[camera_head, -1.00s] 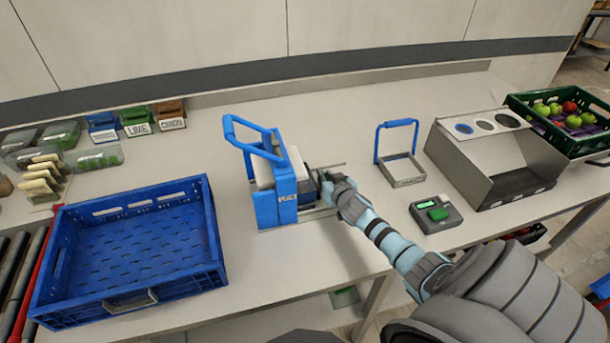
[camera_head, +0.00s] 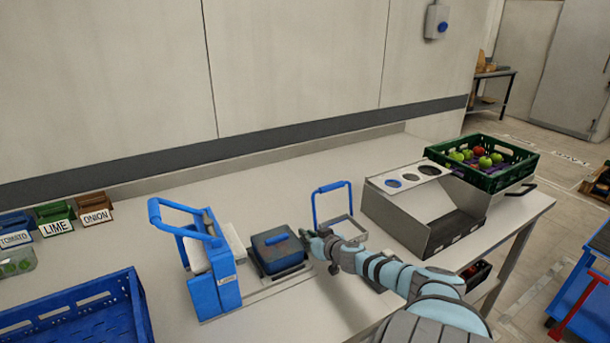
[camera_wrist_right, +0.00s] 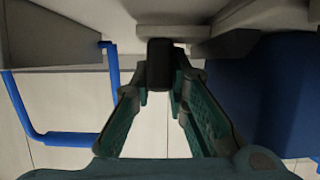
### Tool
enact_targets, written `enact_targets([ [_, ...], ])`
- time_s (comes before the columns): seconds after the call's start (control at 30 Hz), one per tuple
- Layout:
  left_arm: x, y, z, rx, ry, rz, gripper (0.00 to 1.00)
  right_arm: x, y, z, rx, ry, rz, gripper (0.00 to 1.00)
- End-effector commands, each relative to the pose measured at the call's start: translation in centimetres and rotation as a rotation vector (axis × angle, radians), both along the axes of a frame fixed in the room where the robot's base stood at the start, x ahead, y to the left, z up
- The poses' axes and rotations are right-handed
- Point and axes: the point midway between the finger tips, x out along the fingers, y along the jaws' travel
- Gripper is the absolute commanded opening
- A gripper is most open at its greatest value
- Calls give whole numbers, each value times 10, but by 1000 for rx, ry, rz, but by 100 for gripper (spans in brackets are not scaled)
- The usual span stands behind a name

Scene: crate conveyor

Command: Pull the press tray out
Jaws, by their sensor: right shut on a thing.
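The blue press (camera_head: 217,292) with its raised blue lever handle stands on the bench, left of centre in the head view. The press tray (camera_head: 283,266), dark-sided with a blue ribbed top, sits on a flat metal base to the right of the press body, clear of it. My right gripper (camera_head: 319,250) is at the tray's right side. In the right wrist view my right gripper (camera_wrist_right: 160,95) is shut on a dark handle (camera_wrist_right: 158,64). My left gripper is in neither view.
A blue crate (camera_head: 75,318) is at the lower left. Behind my right arm stands a metal frame with a blue handle (camera_head: 332,187). A metal chute box (camera_head: 405,228) and a green crate of apples (camera_head: 515,180) are further right.

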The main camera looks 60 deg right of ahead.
Motion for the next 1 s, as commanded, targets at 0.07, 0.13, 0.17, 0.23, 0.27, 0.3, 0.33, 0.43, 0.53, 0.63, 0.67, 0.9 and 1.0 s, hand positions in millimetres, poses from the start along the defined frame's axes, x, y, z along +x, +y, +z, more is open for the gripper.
enact_targets([
  [0.07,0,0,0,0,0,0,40,-2,-2,-1,-4,6,-7,0],
  [0.13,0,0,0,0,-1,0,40,-3,-3,-1,-4,6,-8,0],
  [0.17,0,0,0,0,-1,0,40,-3,-3,-1,-4,6,-8,0],
  [0.23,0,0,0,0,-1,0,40,-3,-3,-1,-6,6,-9,22],
  [0.27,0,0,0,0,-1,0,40,-3,-3,-1,-6,6,-9,23],
  [0.3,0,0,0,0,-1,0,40,-3,-3,-1,-6,6,-9,23],
  [0.33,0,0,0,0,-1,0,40,-2,-3,0,-4,6,-8,23],
  [0.43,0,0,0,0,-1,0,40,-1,-2,0,-5,5,-6,23],
  [0.53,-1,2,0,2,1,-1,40,-1,-1,0,-4,4,-4,23],
  [0.63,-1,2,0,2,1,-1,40,-3,-1,0,-5,7,-5,23],
  [0.67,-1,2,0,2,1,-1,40,-4,0,1,-4,8,-5,23],
  [0.9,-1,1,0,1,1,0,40,-35,16,2,-11,17,4,23],
  [1.0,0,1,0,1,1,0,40,-59,30,3,-10,16,6,23],
])
